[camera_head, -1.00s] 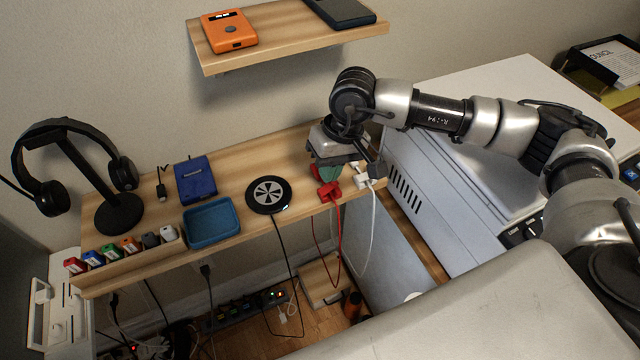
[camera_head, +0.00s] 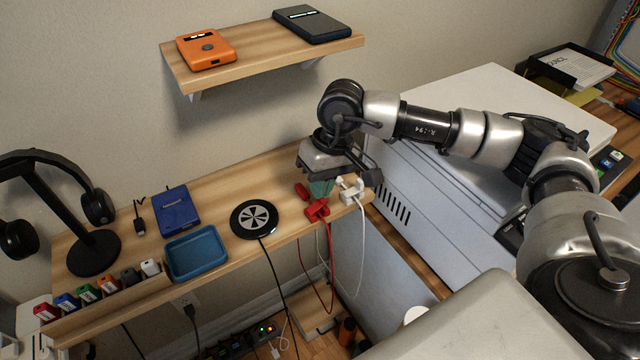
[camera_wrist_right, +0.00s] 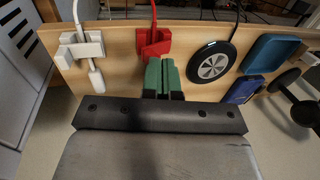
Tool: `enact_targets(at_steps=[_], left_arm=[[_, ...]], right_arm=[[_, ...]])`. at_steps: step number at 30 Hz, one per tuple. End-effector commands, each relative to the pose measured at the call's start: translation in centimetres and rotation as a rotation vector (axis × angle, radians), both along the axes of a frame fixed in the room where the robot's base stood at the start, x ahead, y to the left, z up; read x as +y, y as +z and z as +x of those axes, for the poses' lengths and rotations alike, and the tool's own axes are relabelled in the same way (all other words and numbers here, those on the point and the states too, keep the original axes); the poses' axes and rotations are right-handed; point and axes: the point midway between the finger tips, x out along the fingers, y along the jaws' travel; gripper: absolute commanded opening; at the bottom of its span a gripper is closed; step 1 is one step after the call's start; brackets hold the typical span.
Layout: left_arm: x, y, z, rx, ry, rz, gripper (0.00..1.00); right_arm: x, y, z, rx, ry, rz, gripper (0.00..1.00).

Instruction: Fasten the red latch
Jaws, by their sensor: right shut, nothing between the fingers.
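The red latch (camera_head: 317,210) sits at the front edge of the wooden desk shelf, with a red cable running down from it. A separate-looking red part (camera_head: 302,191) shows just left of my fingers. The latch also shows in the right wrist view (camera_wrist_right: 154,42), just beyond my fingertips. My right gripper (camera_head: 320,189) points down at the latch, its green fingers (camera_wrist_right: 162,77) shut together and empty. The fingers hide part of the latch; I cannot tell whether they touch it. My left gripper is not in view.
A white latch (camera_head: 351,190) with a white cable stands close to the right. A round black charger (camera_head: 255,218), a blue tray (camera_head: 196,254) and a blue box (camera_head: 176,211) lie to the left. A wall shelf (camera_head: 262,62) hangs above. A white cabinet (camera_head: 405,190) stands at right.

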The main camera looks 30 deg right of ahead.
Motion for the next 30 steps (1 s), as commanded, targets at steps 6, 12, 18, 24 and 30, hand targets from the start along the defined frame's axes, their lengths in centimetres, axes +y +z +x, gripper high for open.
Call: enact_targets(at_steps=[6, 12, 18, 24, 30], left_arm=[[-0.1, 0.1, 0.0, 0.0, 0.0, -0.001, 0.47], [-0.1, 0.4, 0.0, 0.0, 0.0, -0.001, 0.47], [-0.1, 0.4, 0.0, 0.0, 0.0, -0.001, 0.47], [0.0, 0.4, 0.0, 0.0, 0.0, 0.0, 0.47], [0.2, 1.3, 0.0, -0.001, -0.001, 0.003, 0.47]], right_arm=[[0.0, 0.5, 0.0, -0.001, 0.0, 0.001, 0.0], [0.0, 1.4, 0.0, -0.001, 0.0, 0.0, 0.0], [0.0, 1.6, 0.0, 0.0, 0.0, 0.0, 0.0], [0.1, 1.7, 0.0, 0.0, 0.0, 0.0, 0.0], [1.2, 3.9, -0.2, -0.004, -0.001, 0.001, 0.0]])
